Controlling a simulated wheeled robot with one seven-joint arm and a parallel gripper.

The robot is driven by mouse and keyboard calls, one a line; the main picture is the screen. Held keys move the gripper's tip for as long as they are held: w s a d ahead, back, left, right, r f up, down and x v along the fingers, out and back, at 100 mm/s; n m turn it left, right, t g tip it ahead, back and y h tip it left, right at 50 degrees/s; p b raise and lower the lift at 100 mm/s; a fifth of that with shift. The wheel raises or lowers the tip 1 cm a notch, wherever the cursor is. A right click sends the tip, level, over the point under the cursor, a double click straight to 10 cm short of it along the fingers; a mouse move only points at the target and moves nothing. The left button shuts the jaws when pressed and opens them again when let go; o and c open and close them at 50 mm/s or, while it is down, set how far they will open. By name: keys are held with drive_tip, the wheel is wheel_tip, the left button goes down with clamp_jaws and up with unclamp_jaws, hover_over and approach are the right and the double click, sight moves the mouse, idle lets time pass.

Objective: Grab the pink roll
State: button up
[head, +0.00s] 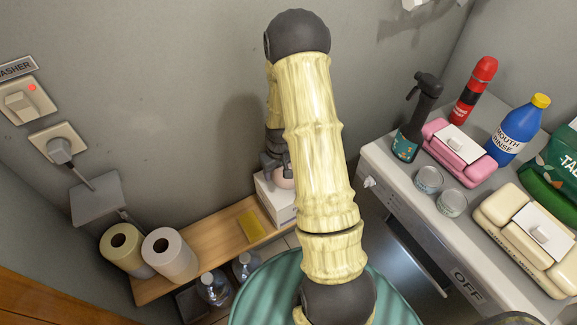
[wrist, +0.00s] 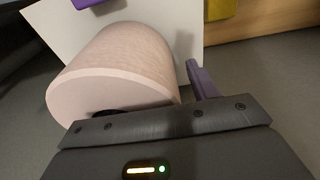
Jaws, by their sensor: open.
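The pink roll (wrist: 122,70) fills much of the wrist view, its pale round end facing my gripper. In the head view only a small part of the roll (head: 284,179) shows, below my gripper (head: 274,163) and behind my arm. My gripper is open, right at the roll. In the wrist view one purple finger (wrist: 201,80) stands just right of the roll; the other finger is not clearly seen. I cannot tell whether either finger touches the roll.
A white washer top (head: 395,185) with bottles and packs is at the right. The grey wall is close behind.

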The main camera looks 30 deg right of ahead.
drive_tip(key=shift+c, duration=0.5)
drive_tip(key=c, duration=1)
drive_tip(key=shift+r, duration=0.1)
drive_tip(key=shift+c, duration=0.2)
wheel_tip(320, 180, up, 10)
drive_tip(key=shift+f, duration=0.1)
